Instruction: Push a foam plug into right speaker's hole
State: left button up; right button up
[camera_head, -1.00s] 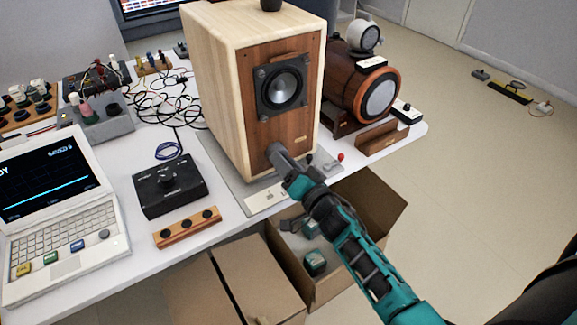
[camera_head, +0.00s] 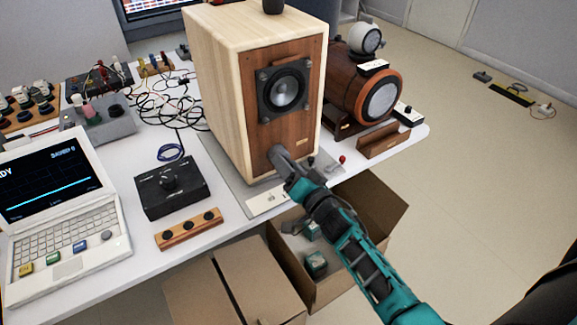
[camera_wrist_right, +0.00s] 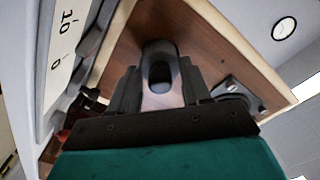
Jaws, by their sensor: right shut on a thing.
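A tall wooden speaker (camera_head: 292,130) with a cone near its top stands on the table. My right gripper (camera_head: 290,170) is at the lower front of this speaker, and its fingers also show in the wrist view (camera_wrist_right: 158,95). It is shut on a dark grey rounded plug (camera_wrist_right: 160,58), which points at the wooden front panel. The plug end (camera_head: 279,156) is at the panel, where the hole would be hidden behind it. I cannot tell how deep it sits. A barrel-shaped speaker (camera_head: 350,84) lies to the right. My left gripper is not in view.
A wooden strip with black round pieces (camera_head: 189,228), a black knob box (camera_head: 170,188) and a laptop (camera_head: 60,200) are on the table's left. Open cardboard boxes (camera_head: 338,275) are below the front edge, under my right arm. Tangled cables (camera_head: 150,108) lie behind.

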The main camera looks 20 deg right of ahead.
jog(key=shift+w+a, duration=0.15)
jog(key=shift+w, duration=0.9)
jog(key=o, duration=1.3)
jog(key=shift+c, duration=0.2)
jog(key=shift+s, duration=0.1)
jog(key=s+d, duration=0.1)
jog(key=s, duration=1.1)
jog(key=shift+s+d+p, duration=0.3)
jog(key=shift+d+p, duration=0.05)
jog(key=shift+d, duration=0.05)
